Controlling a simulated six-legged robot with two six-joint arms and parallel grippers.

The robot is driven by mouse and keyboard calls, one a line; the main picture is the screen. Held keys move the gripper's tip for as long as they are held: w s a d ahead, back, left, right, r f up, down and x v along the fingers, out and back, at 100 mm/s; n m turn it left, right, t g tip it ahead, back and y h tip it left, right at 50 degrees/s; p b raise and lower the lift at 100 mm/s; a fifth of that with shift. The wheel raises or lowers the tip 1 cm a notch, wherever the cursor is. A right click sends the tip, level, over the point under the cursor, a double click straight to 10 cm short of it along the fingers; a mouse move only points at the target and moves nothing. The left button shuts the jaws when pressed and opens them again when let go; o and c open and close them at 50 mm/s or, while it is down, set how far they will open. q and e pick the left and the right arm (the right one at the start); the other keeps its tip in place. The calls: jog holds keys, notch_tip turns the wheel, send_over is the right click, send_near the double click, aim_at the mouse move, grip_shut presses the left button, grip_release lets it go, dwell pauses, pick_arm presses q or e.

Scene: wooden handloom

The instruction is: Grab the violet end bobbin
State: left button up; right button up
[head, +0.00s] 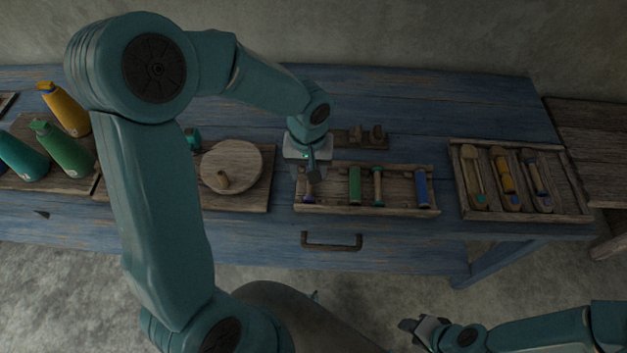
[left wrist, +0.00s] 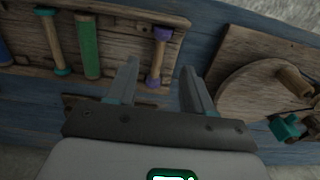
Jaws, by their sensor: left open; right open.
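The violet-ended bobbin (left wrist: 159,58) lies at one end of a wooden tray (left wrist: 115,88) in the left wrist view, with a bare wooden shaft between two violet ends. In the head view my left gripper mostly hides it; a violet end (head: 309,199) shows below the gripper. My left gripper (left wrist: 160,68) is open, its two fingers either side of the bobbin in the picture; I cannot tell how far above it they are. It also shows over the tray's left end in the head view (head: 312,183). My right gripper (head: 424,328) is open, low at the right, away from the table.
The tray also holds a green bobbin (head: 354,186), a teal-ended bobbin (head: 378,186) and a blue bobbin (head: 421,188). A round wooden disc (head: 238,160) with a peg is left of it. A shuttle tray (head: 570,207) stands right.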

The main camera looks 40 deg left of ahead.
aim_at(309, 187)
pick_arm(q)
notch_tip(309, 187, down, 3)
jog(key=shift+s+a+r, duration=0.15)
jog(key=shift+r, duration=0.05)
jog(key=f, duration=0.5)
jog(key=shift+w+a+p, duration=0.1)
jog(key=shift+w+p, duration=0.25)
jog(key=shift+w, duration=0.05)
grip_shut()
